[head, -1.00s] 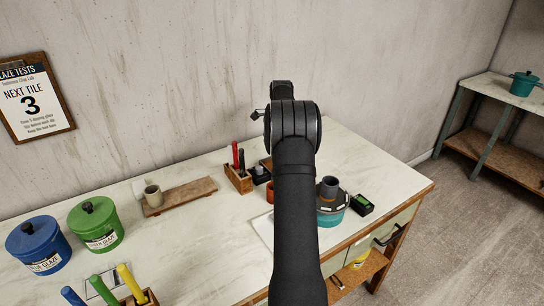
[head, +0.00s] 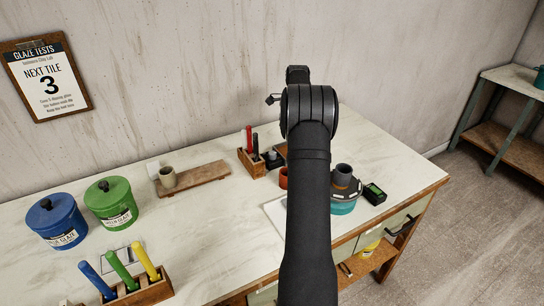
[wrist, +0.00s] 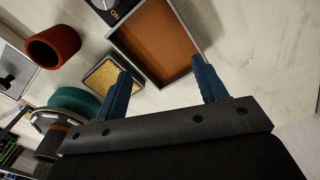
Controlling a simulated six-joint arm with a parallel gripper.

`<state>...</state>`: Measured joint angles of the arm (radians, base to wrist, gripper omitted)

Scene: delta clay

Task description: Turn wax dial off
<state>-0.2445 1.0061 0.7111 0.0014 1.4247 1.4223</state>
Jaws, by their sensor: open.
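A small black unit (head: 273,159) stands by the tool block in the head view, probably the same one. My gripper (wrist: 165,84) is open and empty, its two blue fingers apart over the bench. A metal-rimmed tray with an orange-brown inside (wrist: 157,40) lies beyond the fingers, beside the unit.
A terracotta cup (wrist: 53,46), a yellowish sponge-like block (wrist: 101,80) and a teal pot (wrist: 75,100) lie left of the fingers. A wooden block with red and black tools (head: 251,162) stands near. The bench (head: 215,225) is bare at left middle.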

